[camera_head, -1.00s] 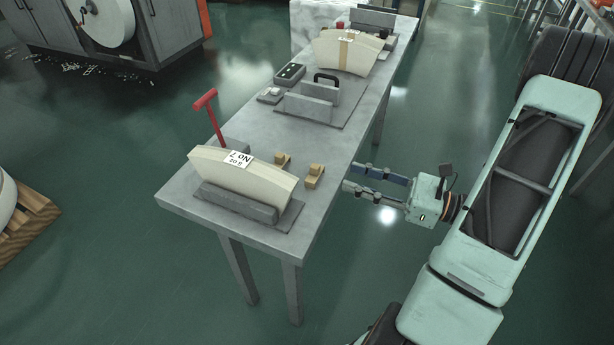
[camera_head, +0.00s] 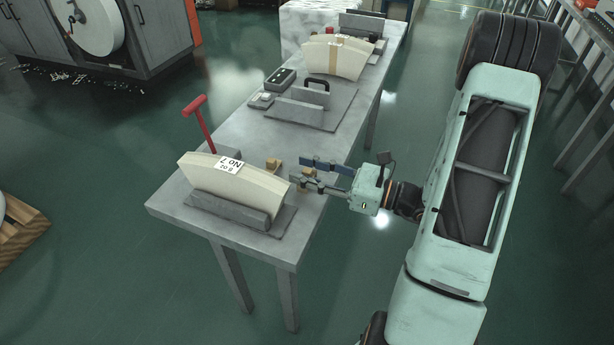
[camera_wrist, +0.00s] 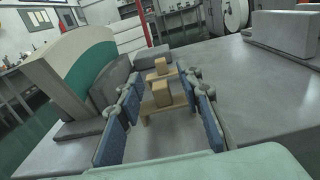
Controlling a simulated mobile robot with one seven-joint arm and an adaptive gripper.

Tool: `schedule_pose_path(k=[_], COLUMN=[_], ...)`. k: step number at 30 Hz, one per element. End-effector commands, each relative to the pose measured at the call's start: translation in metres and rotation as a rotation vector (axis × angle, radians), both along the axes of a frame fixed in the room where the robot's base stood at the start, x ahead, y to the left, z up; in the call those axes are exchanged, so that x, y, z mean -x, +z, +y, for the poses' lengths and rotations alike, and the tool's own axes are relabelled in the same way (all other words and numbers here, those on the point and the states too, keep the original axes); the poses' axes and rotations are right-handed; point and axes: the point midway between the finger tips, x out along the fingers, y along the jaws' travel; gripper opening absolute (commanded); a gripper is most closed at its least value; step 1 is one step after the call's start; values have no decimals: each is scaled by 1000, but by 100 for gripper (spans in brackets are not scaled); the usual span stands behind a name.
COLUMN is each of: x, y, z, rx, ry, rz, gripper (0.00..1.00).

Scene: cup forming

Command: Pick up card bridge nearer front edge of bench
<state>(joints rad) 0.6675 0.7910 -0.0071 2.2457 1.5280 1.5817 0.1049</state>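Two small tan card bridges stand on the grey bench (camera_head: 165,202), to the right of a cream stack of cards (camera_head: 230,182) labelled "No 7". The farther bridge (camera_head: 274,165) also shows in the wrist view (camera_wrist: 161,70). The bridge nearer my arm and the bench's right long edge (camera_head: 308,186) is partly hidden by my gripper in the head view. In the wrist view this nearer bridge (camera_wrist: 160,98) stands between the fingers. My gripper (camera_head: 299,168) is open, and its blue-padded fingers (camera_wrist: 163,82) lie either side of it, apparently without closing on it.
The card stack rests in a grey cradle (camera_head: 225,208) left of the bridges. A red T-handle (camera_head: 201,122) rises behind it. Grey upright plates (camera_head: 300,107) and a second card stack (camera_head: 335,60) stand farther along the bench. Bare benchtop lies between.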

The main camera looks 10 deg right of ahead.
Motion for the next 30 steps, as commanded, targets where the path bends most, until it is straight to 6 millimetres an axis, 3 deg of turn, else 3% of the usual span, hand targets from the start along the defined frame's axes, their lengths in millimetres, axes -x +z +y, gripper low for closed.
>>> schedule_pose_path(k=[3,12,23,30], x=[0,0,0,0], y=[0,0,3,27], z=[0,0,-1,-1], rx=[0,1,1,4], ry=[0,0,0,0], rz=[0,0,-1,-3], gripper=[31,0,0,0])
